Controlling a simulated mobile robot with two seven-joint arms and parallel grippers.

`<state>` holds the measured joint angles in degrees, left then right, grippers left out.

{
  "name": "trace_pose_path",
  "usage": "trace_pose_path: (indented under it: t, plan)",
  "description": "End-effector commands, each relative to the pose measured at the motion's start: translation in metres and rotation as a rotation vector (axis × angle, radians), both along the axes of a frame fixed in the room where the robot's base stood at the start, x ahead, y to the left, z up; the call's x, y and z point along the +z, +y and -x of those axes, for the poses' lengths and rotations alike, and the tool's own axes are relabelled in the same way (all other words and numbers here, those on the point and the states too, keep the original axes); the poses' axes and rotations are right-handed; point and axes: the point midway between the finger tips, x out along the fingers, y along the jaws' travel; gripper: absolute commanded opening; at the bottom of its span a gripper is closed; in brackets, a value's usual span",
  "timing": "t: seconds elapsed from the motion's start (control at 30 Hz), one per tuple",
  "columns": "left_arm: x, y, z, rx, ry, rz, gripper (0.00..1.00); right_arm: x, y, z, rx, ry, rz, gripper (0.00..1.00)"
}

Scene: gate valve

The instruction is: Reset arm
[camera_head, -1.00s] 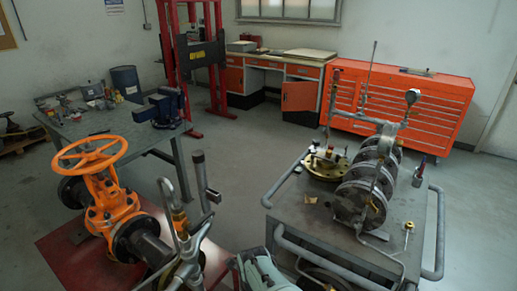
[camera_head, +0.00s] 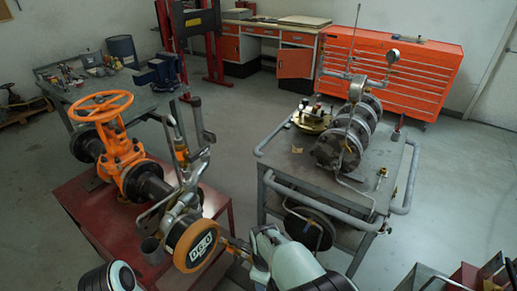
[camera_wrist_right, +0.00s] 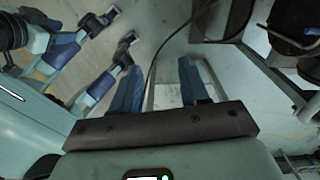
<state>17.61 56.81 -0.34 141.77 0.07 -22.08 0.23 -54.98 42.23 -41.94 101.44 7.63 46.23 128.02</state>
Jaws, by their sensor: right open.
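My right gripper (camera_wrist_right: 158,88) is in the right wrist view, with its two dark blue fingers apart and nothing between them. In the head view, pale links of my arms show at the bottom edge, and neither gripper's fingers can be made out. The orange gate valve (camera_head: 125,165) with its orange handwheel (camera_head: 97,106) stands on the red table (camera_head: 95,215) at left.
A round orange-rimmed part (camera_head: 195,245) stands at the red table's front right. A grey cart (camera_head: 300,165) with a flanged pipe assembly (camera_head: 345,140) stands at right. Clear floor lies between them. Red boxes (camera_head: 480,275) are at lower right. An orange cabinet (camera_head: 420,80) stands behind.

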Motion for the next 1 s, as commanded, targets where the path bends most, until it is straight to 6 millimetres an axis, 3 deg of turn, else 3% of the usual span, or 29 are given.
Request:
trace_pose_path:
  t: [0.17, 0.27, 0.4, 0.5, 0.6, 0.73, 0.83, 1.0]
  plan:
    - [0.001, 0.0, -0.002, 0.0, -0.003, -0.001, 0.43, -0.068, -0.042, 0.015, 0.238, 0.045, -0.013, 0.45]
    - [0.001, 0.0, -0.001, 0.0, -0.003, -0.001, 0.43, -0.111, -0.066, 0.034, 0.413, 0.07, -0.041, 0.45]
    - [0.0, 0.0, -0.001, 0.0, -0.001, 0.0, 0.43, -0.171, -0.099, 0.08, 0.712, 0.088, -0.116, 0.45]
    - [0.0, 0.0, -0.001, 0.001, -0.002, -0.001, 0.43, -0.204, -0.113, 0.119, 0.932, 0.069, -0.185, 0.45]
    - [0.001, 0.0, -0.001, 0.001, -0.002, -0.001, 0.43, -0.226, -0.118, 0.158, 1.139, 0.019, -0.252, 0.45]
    - [0.001, 0.0, -0.001, 0.001, -0.002, -0.001, 0.43, -0.238, -0.115, 0.198, 1.367, -0.079, -0.311, 0.45]
    - [0.001, 0.0, -0.001, 0.001, -0.002, -0.001, 0.43, -0.24, -0.111, 0.216, 1.49, -0.151, -0.327, 0.45]
    - [0.001, 0.0, -0.001, 0.001, -0.002, -0.001, 0.43, -0.239, -0.106, 0.228, 1.6, -0.222, -0.323, 0.45]
